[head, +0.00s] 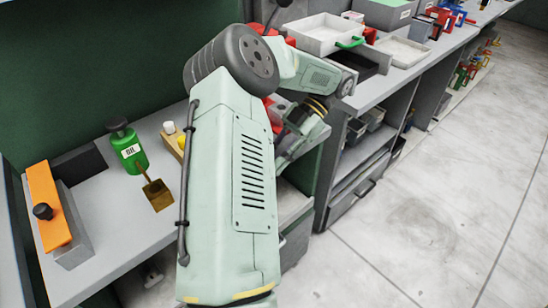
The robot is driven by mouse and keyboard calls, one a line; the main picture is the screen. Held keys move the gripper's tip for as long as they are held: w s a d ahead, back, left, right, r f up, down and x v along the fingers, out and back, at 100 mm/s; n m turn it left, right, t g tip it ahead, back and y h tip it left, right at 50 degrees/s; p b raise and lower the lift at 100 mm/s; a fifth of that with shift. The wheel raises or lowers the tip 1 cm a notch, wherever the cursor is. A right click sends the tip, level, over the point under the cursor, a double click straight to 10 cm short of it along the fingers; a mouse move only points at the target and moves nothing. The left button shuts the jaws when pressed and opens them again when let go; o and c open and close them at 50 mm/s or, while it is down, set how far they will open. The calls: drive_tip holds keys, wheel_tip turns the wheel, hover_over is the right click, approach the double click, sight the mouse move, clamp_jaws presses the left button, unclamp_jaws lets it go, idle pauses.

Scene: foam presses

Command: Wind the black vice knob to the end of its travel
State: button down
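My arm fills the middle of the head view and covers much of the bench behind it. My gripper (284,158) is at the end of the arm, below the yellow-ringed wrist, and mostly hidden behind my own links. I cannot see its fingers clearly or whether they hold anything. Red parts (270,106) show beside the wrist; they may belong to a vice, but my arm hides most of them. I cannot make out a vice knob there.
A green oil can (127,150) and a brown scoop-like piece (158,194) are on the left bench (120,220). A white tray (322,34) with a green handle stands at the back. Shelves (358,160) lie under the right bench. The floor at right is clear.

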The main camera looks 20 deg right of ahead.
idle(0.4)
drive_tip(key=c, duration=1.7)
unclamp_jaws()
drive_tip(key=shift+a+h, duration=0.1)
drive_tip(key=shift+h, duration=0.2)
